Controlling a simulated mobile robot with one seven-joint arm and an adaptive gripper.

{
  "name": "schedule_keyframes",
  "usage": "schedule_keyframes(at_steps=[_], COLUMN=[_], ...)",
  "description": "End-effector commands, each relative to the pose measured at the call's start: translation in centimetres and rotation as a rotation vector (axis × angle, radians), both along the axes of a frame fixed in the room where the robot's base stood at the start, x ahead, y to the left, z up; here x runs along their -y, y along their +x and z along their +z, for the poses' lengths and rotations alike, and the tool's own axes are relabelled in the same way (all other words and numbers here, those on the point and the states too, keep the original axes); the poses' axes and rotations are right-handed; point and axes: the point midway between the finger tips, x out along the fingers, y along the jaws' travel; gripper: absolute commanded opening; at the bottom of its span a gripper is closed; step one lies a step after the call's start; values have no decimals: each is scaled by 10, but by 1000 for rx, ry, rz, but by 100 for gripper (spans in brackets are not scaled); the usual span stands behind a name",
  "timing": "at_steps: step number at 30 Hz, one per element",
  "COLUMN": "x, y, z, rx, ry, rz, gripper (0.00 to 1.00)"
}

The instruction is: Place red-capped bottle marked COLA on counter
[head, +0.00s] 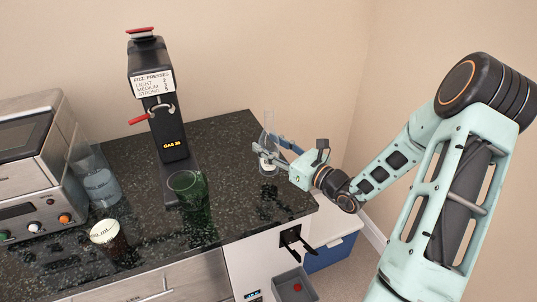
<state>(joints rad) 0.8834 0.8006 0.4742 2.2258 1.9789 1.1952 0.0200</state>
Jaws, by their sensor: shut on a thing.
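My gripper (275,154) is shut on a clear, narrow-necked bottle (267,143) at the right end of the dark counter (236,143). The bottle is upright, with a small pale label low on its body. I cannot read the label, and no red cap shows on its neck. Its base appears at the counter top; whether it touches is hard to tell. A small red piece (298,287) lies in a grey bin (290,275) below the counter's right end; I cannot tell whether it is a cap.
A black fizz press (172,140) stands at the counter's back. A green glass vessel (188,190), a clear bluish bottle (102,186) and a dark-filled glass (112,246) stand near it. A steel machine (25,185) fills the left. A black fixture (292,238) projects from the counter's end.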

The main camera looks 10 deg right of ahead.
Motion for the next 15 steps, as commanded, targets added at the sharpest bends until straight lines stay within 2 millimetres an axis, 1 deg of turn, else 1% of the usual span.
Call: schedule_keyframes(at_steps=[4, 6, 12, 15], x=[-1, -1, -1, -1], y=[6, 9, 8, 8], z=[-6, -13, -34, -39], rx=[0, -1, 1, 1], ry=[1, 3, 3, 2], rz=[1, 1, 0, 0], gripper=[0, 0, 0, 0])
